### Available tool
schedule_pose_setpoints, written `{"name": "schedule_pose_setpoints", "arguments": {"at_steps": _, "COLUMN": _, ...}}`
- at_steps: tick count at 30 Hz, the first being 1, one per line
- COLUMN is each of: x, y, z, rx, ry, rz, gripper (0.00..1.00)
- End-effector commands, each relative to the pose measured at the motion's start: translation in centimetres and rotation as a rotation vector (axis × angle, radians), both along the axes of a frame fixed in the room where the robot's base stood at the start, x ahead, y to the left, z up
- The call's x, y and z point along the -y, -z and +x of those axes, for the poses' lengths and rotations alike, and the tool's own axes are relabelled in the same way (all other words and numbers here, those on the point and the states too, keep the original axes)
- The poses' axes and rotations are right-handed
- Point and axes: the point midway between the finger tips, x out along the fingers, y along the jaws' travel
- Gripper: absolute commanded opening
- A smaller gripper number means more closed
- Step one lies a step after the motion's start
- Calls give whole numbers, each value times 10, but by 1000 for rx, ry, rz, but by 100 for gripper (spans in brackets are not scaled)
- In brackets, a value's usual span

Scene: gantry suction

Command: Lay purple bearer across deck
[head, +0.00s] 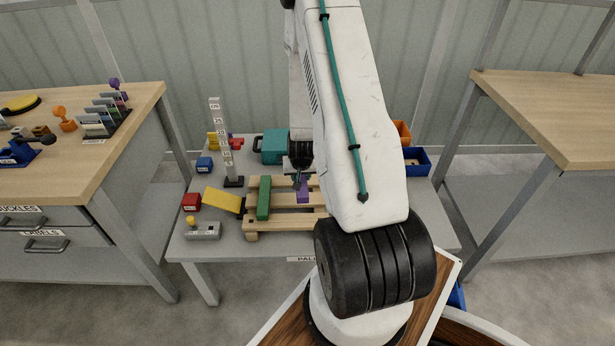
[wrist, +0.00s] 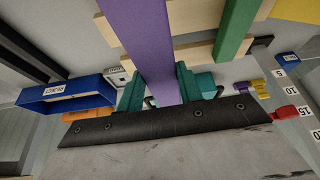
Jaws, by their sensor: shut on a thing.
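The purple bearer (head: 303,191) is a long flat-sided bar, held over the middle of the wooden pallet deck (head: 285,217). My gripper (head: 300,176) is shut on it; in the wrist view the teal jaws (wrist: 161,92) sit on either side of the purple bearer (wrist: 142,38). Whether the bearer touches the slats cannot be told. A green bearer (head: 264,199) lies across the deck to the left, and the green bearer (wrist: 236,28) runs roughly alongside the purple one in the wrist view. My arm hides the deck's right part.
A measuring post (head: 225,145) stands behind the deck's left. A teal case (head: 272,146) stands behind, blue bin (head: 417,161) at right. Benches flank the table.

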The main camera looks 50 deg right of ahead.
Motion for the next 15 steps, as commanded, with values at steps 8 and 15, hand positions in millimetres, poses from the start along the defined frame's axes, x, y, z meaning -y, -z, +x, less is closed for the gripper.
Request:
{"name": "schedule_pose_setpoints", "arguments": {"at_steps": 8, "x": 18, "y": 7, "z": -17, "rx": -1, "ry": 58, "rz": -4, "gripper": 10}}
{"name": "schedule_pose_setpoints", "arguments": {"at_steps": 15, "x": 17, "y": 7, "z": -17, "rx": -2, "ry": 55, "rz": -3, "gripper": 10}}
